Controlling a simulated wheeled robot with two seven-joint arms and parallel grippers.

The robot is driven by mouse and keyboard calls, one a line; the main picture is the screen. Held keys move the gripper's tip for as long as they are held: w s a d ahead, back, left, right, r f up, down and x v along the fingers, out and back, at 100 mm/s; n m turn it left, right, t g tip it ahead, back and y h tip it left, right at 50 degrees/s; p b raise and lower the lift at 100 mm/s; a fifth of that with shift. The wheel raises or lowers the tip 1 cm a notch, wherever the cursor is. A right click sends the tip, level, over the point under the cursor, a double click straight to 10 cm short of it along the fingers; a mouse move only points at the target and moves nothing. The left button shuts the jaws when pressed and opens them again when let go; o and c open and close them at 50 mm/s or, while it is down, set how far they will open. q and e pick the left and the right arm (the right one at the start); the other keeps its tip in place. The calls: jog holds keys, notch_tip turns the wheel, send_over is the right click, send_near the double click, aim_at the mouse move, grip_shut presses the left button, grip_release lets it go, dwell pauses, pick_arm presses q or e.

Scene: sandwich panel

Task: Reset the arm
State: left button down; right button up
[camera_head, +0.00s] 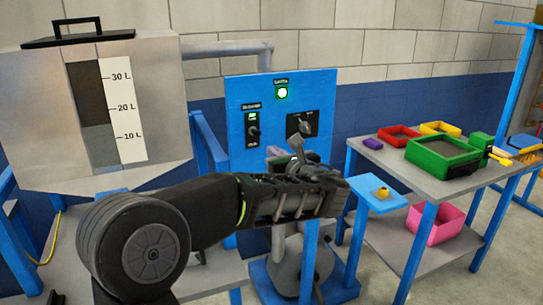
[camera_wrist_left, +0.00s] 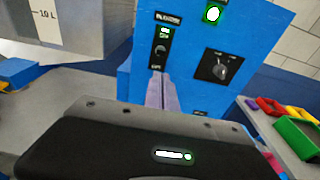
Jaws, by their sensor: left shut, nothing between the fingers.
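My left arm comes in from the left in the head view. Its gripper (camera_head: 296,147) is in front of the blue control panel (camera_head: 240,88), with its fingers just below the rotary knob (camera_head: 304,125) in the picture. In the left wrist view the fingers (camera_wrist_left: 161,92) are together and empty, pointing at the panel below the left switch (camera_wrist_left: 160,50). They look apart from the panel, but the gap is hard to judge. The left switch (camera_head: 253,130) and the lit green lamp (camera_head: 282,93) show unobstructed. My right gripper is in neither view.
A tank (camera_head: 160,75) with a litre scale stands at the left. At the right, a table (camera_head: 378,157) carries red, yellow and green trays. A pink bin (camera_head: 435,226) sits below it. A small blue platform (camera_head: 373,205) holds a yellow piece.

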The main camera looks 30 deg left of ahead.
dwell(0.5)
pick_arm(q)
jog(key=w+d+f+n+g+h, duration=0.1)
jog(key=d+f+n+h, duration=0.1)
jog(key=d+f+h, duration=0.5)
jog(key=d+f+n+h, duration=0.2)
jog(key=d+f, duration=0.4)
jog(key=f, duration=0.5)
jog(key=s+d+f+n+g+h, duration=0.2)
jog(key=s+d+f+n+h, duration=0.1)
jog(key=d+f, duration=0.4)
jog(key=s+d+f+n+g+h, duration=0.1)
jog(key=s+d+f+n+h, duration=0.2)
jog(key=d+f, duration=0.4)
jog(key=s+d+f+n+g+h, duration=0.1)
jog(key=s+d+f+n+h, duration=0.15)
jog(key=s+f+n, duration=0.45)
jog(key=s+d+f+n+g+h, duration=0.1)
jog(key=s+d+f+n, duration=0.4)
jog(key=f, duration=0.4)
jog(key=s+a+f+n+g, duration=0.1)
jog(key=s+f+n+g, duration=0.2)
jog(key=s+f, duration=0.5)
jog(key=s+n, duration=0.1)
jog(key=s, duration=0.6)
jog(key=shift+s+a+f+n+y, duration=0.15)
jog(key=shift+s+a+n+y, duration=0.05)
jog(key=shift+n+y, duration=0.2)
